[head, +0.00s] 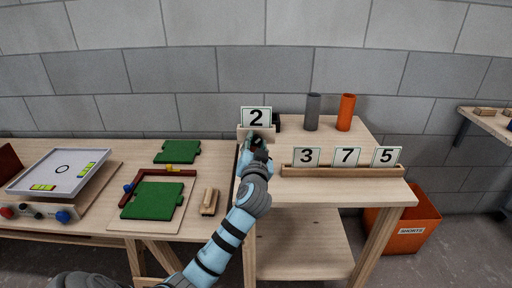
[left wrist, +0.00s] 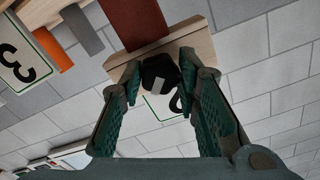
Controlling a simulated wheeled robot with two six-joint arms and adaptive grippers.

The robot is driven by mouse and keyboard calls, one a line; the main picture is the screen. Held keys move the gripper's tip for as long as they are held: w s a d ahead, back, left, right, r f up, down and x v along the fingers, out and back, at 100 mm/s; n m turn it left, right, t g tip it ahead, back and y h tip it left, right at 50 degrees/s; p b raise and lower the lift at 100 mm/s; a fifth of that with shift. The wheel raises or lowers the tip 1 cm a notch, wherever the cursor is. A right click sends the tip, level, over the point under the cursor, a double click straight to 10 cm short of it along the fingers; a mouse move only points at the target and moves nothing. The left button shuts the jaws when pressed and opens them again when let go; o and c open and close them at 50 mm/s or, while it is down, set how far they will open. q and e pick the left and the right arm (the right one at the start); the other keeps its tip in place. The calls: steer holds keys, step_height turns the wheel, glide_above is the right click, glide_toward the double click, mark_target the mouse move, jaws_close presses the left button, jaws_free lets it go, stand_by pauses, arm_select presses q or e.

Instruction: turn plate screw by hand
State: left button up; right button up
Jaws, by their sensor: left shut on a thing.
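A black knob (left wrist: 160,72) with a pale grey mark shows in the left wrist view; I take it as the plate screw. It sits against a light wooden block (left wrist: 200,42), and a dark red batten (left wrist: 138,22) runs up from there. My left gripper (left wrist: 158,82) has one finger on each side of the knob and is shut on it. In the head view my left gripper (head: 254,147) is just below the number 2 card (head: 256,118) and hides the knob. That card is partly behind the fingers in the wrist view. My right gripper is in neither view.
A wooden rack (head: 342,172) with cards 3, 7 and 5 stands right of my arm. A grey tube (head: 312,112) and an orange tube (head: 346,112) stand behind it. Green boards (head: 152,201) and a tilted tray (head: 60,171) lie left. An orange bin (head: 412,232) is below right.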

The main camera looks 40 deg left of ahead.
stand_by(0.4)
arm_select(q)
steer(key=o, duration=1.2)
steer(key=shift+c, duration=0.2)
steer(key=v, duration=1.2)
steer(key=shift+d, duration=0.1)
